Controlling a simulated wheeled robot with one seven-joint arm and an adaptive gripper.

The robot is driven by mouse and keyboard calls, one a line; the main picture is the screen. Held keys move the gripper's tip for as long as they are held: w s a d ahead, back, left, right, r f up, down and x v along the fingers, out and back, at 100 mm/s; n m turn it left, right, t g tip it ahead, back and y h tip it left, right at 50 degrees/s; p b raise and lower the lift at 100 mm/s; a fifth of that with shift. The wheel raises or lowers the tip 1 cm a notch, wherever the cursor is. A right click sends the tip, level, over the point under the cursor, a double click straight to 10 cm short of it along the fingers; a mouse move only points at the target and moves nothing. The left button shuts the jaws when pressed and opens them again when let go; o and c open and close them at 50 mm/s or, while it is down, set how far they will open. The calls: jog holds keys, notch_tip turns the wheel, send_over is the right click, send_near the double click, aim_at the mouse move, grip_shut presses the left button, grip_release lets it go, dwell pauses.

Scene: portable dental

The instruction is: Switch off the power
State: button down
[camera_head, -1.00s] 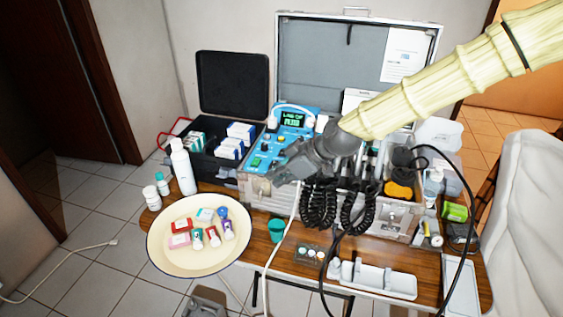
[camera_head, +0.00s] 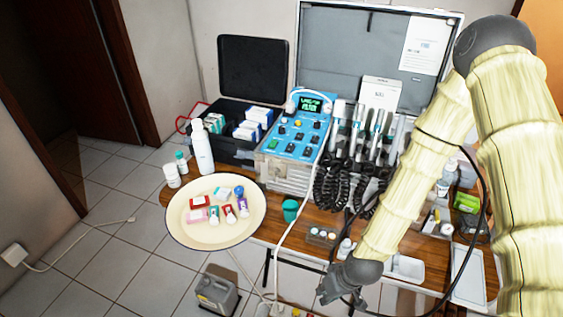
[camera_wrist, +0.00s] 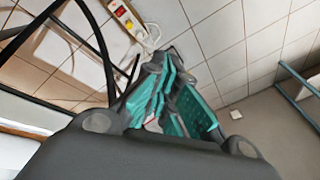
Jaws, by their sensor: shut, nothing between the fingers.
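A white power strip (camera_wrist: 124,16) lies on the tiled floor at the top of the wrist view. Whether the switch is on or off is too small to tell. The blue control unit (camera_head: 298,137) on the table has a lit green display. My gripper (camera_head: 335,291) is below the table's front edge, apart from the unit. In the wrist view my gripper (camera_wrist: 163,92) has teal-padded fingers, shut and empty, pointing toward the strip without visible contact.
The wooden table (camera_head: 262,231) holds the open metal case (camera_head: 345,45), a cream round tray (camera_head: 180,232) and small bottles. A wall socket (camera_head: 14,254) has a cable.

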jog(key=s+d+f+m+h, duration=0.1)
jog(key=s+d+f, duration=0.1)
jog(key=s, duration=0.3)
jog(key=s+d+f+m+g+h, duration=0.1)
jog(key=s+d+f+m, duration=0.1)
jog(key=s+d, duration=0.3)
jog(key=s+d+f+m+h, duration=0.1)
jog(key=s+d+f, duration=0.2)
jog(key=s, duration=0.4)
jog(key=shift+s+d+f+m, duration=0.2)
jog(key=shift+d+f+m, duration=0.15)
jog(key=shift+f, duration=0.1)
jog(key=shift+a, duration=0.1)
